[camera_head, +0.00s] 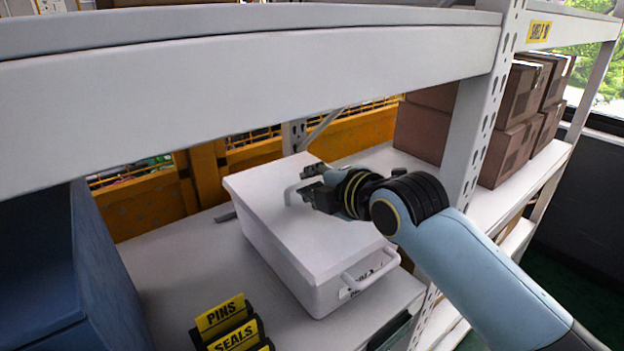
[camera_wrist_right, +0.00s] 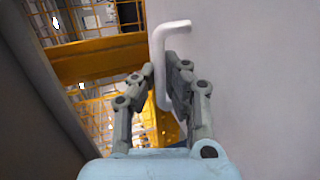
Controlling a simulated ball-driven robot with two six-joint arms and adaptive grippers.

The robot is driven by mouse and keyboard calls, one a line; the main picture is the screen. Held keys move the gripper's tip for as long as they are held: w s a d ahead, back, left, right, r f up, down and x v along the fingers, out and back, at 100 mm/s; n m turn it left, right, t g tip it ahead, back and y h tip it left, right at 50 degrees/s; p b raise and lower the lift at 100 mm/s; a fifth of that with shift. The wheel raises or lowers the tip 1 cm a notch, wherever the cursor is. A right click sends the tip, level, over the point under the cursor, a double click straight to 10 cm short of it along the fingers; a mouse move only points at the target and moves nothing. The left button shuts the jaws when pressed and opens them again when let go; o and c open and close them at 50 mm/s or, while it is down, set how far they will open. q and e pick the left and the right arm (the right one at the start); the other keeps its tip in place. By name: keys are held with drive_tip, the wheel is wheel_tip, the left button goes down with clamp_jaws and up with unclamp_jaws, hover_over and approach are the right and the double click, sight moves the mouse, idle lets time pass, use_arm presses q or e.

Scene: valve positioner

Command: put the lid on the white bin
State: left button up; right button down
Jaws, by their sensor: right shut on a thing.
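The white bin (camera_head: 327,296) stands on the shelf, with a handle and a dark label on its near end. The flat white lid (camera_head: 315,238) covers the bin's top, its edges roughly in line with the rim. I cannot tell whether it is fully seated. My right gripper (camera_head: 308,187) is shut on the lid's upright white handle, near the lid's far left part. In the right wrist view, the handle (camera_wrist_right: 158,62) stands between the fingers (camera_wrist_right: 162,80), with the pale lid surface (camera_wrist_right: 250,60) at the right. My left gripper is not in view.
A shelf beam (camera_head: 250,80) crosses above the bin. A blue container (camera_head: 65,270) stands at the left, and yellow-labelled holders (camera_head: 232,325) stand in front. A rack post (camera_head: 487,110) and brown boxes (camera_head: 520,120) are at the right. Bare shelf (camera_head: 175,265) lies left of the bin.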

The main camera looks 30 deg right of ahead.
drive_tip(key=shift+r+p, duration=0.1)
drive_tip(key=shift+p, duration=0.2)
idle(0.4)
drive_tip(key=shift+f, duration=0.5)
drive_tip(key=shift+f, duration=0.15)
idle(0.9)
drive_tip(key=c, duration=1.4)
unclamp_jaws()
drive_tip(key=shift+f, duration=0.15)
drive_tip(key=shift+p, duration=0.35)
drive_tip(key=shift+r, duration=0.2)
drive_tip(key=v, duration=1.2)
